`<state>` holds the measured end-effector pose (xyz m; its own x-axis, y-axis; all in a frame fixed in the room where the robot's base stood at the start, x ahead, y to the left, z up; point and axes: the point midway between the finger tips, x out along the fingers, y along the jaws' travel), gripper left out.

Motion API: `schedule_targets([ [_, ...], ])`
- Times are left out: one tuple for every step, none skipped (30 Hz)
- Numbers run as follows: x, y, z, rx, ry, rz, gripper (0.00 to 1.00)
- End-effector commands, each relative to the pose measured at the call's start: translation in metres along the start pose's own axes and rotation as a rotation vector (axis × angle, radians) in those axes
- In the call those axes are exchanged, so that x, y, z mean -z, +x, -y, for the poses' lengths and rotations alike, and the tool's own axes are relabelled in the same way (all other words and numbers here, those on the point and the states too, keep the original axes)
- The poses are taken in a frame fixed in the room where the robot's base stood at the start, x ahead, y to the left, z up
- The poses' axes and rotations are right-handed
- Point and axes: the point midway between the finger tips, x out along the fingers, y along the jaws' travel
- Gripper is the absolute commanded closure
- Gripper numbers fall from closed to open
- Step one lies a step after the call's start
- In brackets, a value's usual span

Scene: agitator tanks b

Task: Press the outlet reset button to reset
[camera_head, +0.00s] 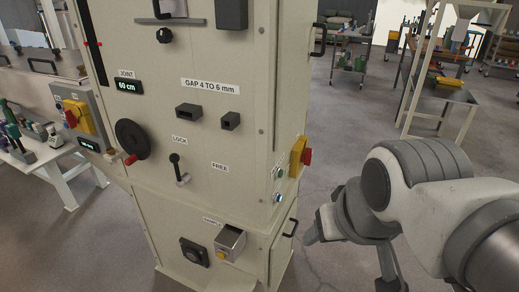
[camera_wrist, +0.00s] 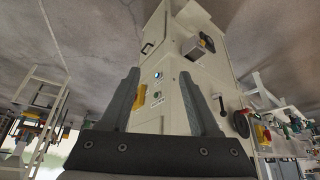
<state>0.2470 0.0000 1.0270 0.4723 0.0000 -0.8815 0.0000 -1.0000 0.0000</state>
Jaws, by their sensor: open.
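A cream cabinet (camera_head: 205,140) stands in the middle of the head view. On its narrow right side are a small blue-lit button (camera_head: 277,199) and a small green button (camera_head: 279,173) above it. Their labels are too small to read, so I cannot tell which is the outlet reset button.
A yellow box with a red knob (camera_head: 300,156) sticks out just above the buttons. A dark handle (camera_head: 291,228) juts out below them. The cabinet front carries a black handwheel (camera_head: 131,138), a lock lever (camera_head: 180,168) and a steel box (camera_head: 230,243).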

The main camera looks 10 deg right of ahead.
Motion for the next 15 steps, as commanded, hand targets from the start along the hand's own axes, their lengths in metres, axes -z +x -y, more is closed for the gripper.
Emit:
schedule_targets([
  [-0.0001,0.0001,0.0,0.0,0.0,0.0,0.49],
  [-0.0001,0.0001,0.0,0.0,0.0,0.0,0.54],
  [-0.0001,0.0001,0.0,0.0,0.0,0.0,0.61],
  [-0.0001,0.0001,0.0,0.0,0.0,0.0,0.67],
  [-0.0001,0.0001,0.0,0.0,0.0,0.0,0.72],
  [-0.0001,0.0001,0.0,0.0,0.0,0.0,0.79],
  [-0.0001,0.0001,0.0,0.0,0.0,0.0,0.85],
  [-0.0001,0.0001,0.0,0.0,0.0,0.0,0.9],
  [-0.0001,0.0001,0.0,0.0,0.0,0.0,0.97],
  [-0.0001,0.0001,0.0,0.0,0.0,0.0,1.0],
  [-0.0001,0.0001,0.0,0.0,0.0,0.0,1.0],
  [-0.0001,0.0001,0.0,0.0,0.0,0.0,1.0],
  [-0.0001,0.0001,0.0,0.0,0.0,0.0,1.0],
  [-0.0001,0.0001,0.0,0.0,0.0,0.0,1.0],
  [-0.0001,0.0001,0.0,0.0,0.0,0.0,1.0],
])
